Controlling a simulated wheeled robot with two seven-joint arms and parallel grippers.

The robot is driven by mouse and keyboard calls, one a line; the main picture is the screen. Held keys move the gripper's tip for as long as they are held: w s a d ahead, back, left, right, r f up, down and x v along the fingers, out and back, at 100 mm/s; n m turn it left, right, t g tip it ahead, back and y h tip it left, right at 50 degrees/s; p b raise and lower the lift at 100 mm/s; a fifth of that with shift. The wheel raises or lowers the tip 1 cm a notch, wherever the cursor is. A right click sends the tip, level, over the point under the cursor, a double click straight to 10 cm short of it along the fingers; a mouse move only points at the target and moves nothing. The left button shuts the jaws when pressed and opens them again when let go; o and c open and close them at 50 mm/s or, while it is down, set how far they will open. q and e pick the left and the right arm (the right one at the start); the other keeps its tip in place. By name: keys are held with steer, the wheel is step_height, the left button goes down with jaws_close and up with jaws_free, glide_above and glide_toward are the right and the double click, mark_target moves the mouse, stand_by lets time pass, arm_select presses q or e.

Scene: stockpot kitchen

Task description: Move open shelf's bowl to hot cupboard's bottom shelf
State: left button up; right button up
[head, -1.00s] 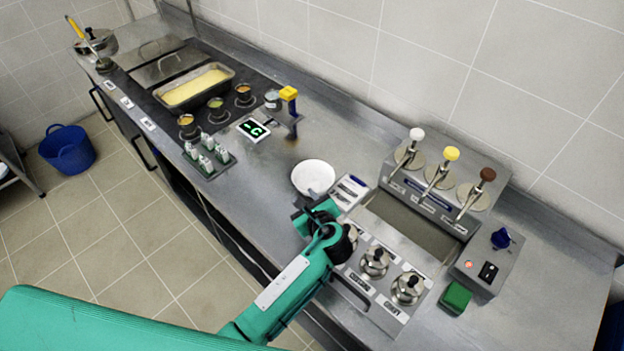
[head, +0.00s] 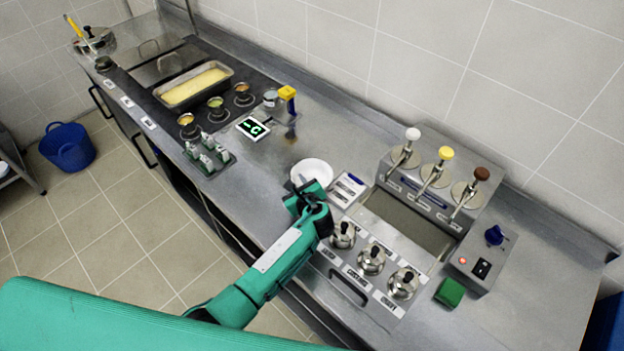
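A white bowl (head: 313,168) is at the front of the steel counter, left of the sauce wells. My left gripper (head: 306,188) is at its near rim, with a grey finger overlapping the lower part of the bowl. The gripper's dark and green body hides the near side, so I cannot tell whether the fingers are closed on the rim. The hot cupboard is not clearly identifiable; dark fronts with handles (head: 143,151) run below the counter. A metal rack (head: 22,172) shows at the left edge with a white item partly cut off. My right gripper is not in view.
Lidded sauce pots (head: 371,260) and pump dispensers (head: 436,176) stand right of the bowl. A labelled card (head: 347,188) lies beside it. A shaker rack (head: 207,155) and a rectangular pan (head: 194,86) are further left. A blue bucket (head: 67,148) stands on otherwise clear floor.

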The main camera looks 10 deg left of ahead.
arm_select(q)
jaws_close()
steer(key=shift+r, duration=0.1)
